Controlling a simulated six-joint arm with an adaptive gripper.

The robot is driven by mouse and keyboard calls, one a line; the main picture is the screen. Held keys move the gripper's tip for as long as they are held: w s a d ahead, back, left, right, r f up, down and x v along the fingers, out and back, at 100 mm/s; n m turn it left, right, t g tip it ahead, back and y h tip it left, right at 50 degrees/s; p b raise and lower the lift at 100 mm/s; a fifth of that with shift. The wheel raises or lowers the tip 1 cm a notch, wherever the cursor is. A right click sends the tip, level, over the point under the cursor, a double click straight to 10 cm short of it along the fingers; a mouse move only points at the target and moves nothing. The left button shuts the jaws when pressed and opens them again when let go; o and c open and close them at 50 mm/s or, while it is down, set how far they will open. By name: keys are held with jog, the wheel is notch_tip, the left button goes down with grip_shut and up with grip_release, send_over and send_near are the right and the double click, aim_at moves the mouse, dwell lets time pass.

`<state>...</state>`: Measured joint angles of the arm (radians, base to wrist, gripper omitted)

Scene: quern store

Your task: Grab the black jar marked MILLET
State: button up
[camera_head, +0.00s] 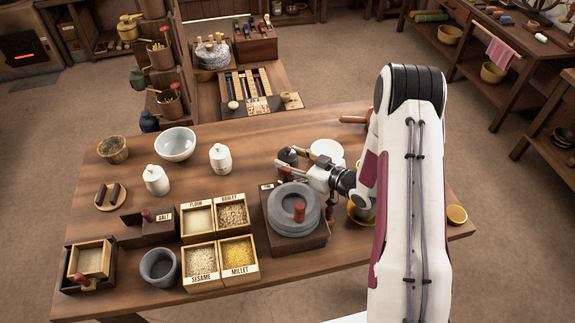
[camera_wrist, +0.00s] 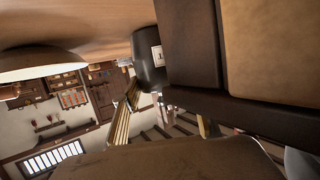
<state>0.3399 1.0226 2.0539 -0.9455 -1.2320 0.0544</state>
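A small black jar (camera_head: 287,156) stands on the table behind the round grey quern, close to my fingertips and partly hidden by them. In the wrist view a black jar (camera_wrist: 147,68) with a white label shows at upper middle, beside a dark wooden edge; its label cannot be read. My gripper (camera_head: 283,162) reaches in from the right, low over the table. Its two fingers stand apart, and they also show in the wrist view (camera_wrist: 162,122). I cannot tell whether either finger touches the jar.
The quern (camera_head: 293,212) on its wooden base is just in front of my gripper. A white bowl (camera_head: 327,151) is close behind it. Grain boxes (camera_head: 238,259), two white jars (camera_head: 220,158) and a larger bowl (camera_head: 175,144) stand to the left.

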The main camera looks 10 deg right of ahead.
jog(key=shift+r, duration=0.1)
dwell(0.3)
jog(key=shift+r, duration=4.95)
